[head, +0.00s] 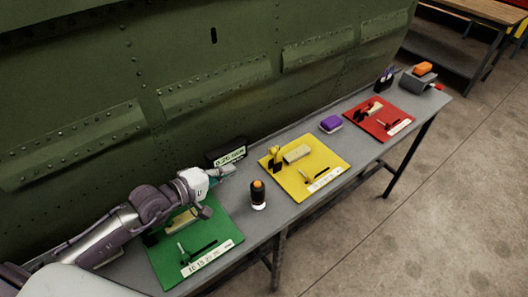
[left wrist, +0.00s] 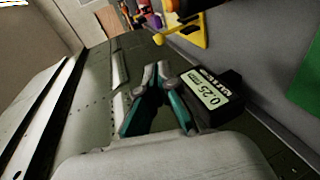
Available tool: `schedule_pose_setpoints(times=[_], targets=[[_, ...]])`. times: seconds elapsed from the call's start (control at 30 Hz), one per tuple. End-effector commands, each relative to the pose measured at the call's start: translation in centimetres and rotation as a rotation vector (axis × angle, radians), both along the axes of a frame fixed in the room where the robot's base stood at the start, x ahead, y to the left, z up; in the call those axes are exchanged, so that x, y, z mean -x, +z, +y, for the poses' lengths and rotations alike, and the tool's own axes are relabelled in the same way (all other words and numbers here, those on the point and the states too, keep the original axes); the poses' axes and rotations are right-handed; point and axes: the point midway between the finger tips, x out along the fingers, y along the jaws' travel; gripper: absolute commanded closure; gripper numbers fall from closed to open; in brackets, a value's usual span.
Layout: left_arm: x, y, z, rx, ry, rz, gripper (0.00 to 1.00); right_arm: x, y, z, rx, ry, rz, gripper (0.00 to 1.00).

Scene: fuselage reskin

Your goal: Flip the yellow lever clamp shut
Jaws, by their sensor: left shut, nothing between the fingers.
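The yellow lever clamp (head: 274,154) stands at the left side of the yellow board (head: 322,165), with its yellow lever raised. In the left wrist view the yellow clamp (left wrist: 172,29) shows at the top, beyond my fingers. My left gripper (head: 229,170) is shut and empty, above the back of the table between the green and yellow boards. It also shows in the left wrist view (left wrist: 157,68), its fingertips together and apart from the clamp. My right gripper is not in view.
A black gauge (head: 230,155) with a lit display stands beside my left gripper. A black bottle with an orange top (head: 258,195) stands between the green board (head: 225,226) and the yellow board. A purple block (head: 331,124) and red board (head: 378,118) lie farther right. The green fuselage (head: 200,75) rises behind.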

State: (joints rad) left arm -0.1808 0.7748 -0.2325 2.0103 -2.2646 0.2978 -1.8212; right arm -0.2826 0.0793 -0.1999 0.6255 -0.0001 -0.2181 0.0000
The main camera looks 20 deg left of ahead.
Motion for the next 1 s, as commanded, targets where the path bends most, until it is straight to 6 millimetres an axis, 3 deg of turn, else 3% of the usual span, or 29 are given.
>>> schedule_pose_setpoints(times=[0.1, 0.23, 0.37, 0.6, 0.8, 1.0], targets=[[0.0, 0.0, 0.0, 0.001, 0.000, 0.000, 1.00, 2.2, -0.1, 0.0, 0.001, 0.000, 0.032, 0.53], [-0.5, -0.1, -0.2, 0.002, 0.001, 0.001, 1.00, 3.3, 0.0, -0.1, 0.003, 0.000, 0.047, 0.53], [-2.0, -0.3, -1.1, 0.005, 0.002, 0.000, 1.00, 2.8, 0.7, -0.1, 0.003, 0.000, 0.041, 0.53], [-6.3, -1.8, -3.6, 0.004, 0.001, 0.000, 1.00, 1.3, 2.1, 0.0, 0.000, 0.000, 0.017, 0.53], [-9.4, -3.0, -5.4, 0.002, 0.001, 0.001, 1.00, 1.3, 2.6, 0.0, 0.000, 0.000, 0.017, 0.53], [-11.2, -3.9, -6.5, 0.001, 0.000, 0.002, 1.00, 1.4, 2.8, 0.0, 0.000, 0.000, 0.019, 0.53]])
